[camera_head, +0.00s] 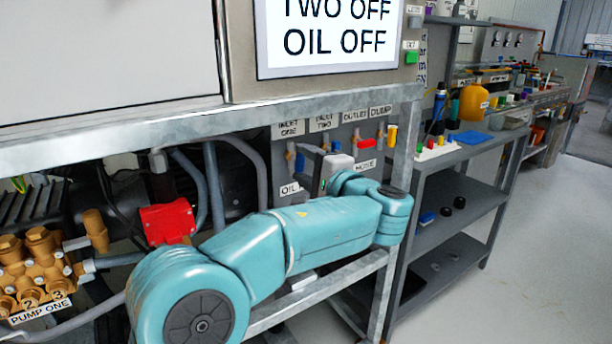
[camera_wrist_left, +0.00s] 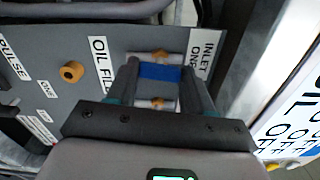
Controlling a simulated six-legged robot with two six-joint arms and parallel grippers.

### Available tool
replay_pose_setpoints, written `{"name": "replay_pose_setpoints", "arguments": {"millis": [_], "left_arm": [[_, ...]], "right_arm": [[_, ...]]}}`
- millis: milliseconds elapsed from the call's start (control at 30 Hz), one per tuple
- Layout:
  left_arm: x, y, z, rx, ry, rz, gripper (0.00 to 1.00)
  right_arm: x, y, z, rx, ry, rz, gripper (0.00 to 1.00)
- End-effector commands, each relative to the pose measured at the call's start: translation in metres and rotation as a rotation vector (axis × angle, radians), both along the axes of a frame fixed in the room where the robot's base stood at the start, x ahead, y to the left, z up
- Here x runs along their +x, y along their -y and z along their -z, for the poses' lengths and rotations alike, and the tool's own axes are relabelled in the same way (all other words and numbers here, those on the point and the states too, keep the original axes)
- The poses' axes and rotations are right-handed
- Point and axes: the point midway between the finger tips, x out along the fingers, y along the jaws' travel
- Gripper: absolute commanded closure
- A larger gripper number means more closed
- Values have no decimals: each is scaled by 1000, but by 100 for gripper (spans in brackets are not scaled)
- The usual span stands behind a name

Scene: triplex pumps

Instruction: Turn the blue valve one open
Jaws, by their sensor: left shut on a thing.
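The blue valve one handle (camera_wrist_left: 160,73) sits between brass fittings beside the INLET ONE label (camera_wrist_left: 199,62) in the left wrist view. My left gripper (camera_wrist_left: 161,66) is shut on this handle, with one finger on each side. In the head view the blue handle (camera_head: 300,162) shows below the INLET ONE label (camera_head: 290,129), near the end of my left arm. My left gripper is partly hidden there by my arm. My right gripper is in neither view.
Another blue handle (camera_head: 336,147) is under the INLET TWO label (camera_head: 324,123). A red handle (camera_head: 367,143) and a yellow one (camera_head: 392,135) are further right. A metal frame rail (camera_head: 200,128) runs above the panel. A grey shelf unit (camera_head: 462,208) stands at the right.

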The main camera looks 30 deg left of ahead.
Motion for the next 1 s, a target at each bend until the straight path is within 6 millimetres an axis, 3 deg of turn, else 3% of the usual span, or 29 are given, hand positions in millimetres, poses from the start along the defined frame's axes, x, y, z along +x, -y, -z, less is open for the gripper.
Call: {"name": "replay_pose_setpoints", "arguments": {"millis": [300, 867, 900, 967, 1000], "left_arm": [[0, 1, 3, -51, 114, 1, 79], [0, 1, 2, -63, 143, 1, 79], [0, 1, 2, -63, 143, 1, 46], [0, 1, 1, -63, 143, 1, 26], [0, 1, 1, -62, 143, 1, 23]], "right_arm": [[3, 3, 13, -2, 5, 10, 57], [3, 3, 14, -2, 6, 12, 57], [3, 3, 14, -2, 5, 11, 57], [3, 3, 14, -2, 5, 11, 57], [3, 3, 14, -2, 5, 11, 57]]}}
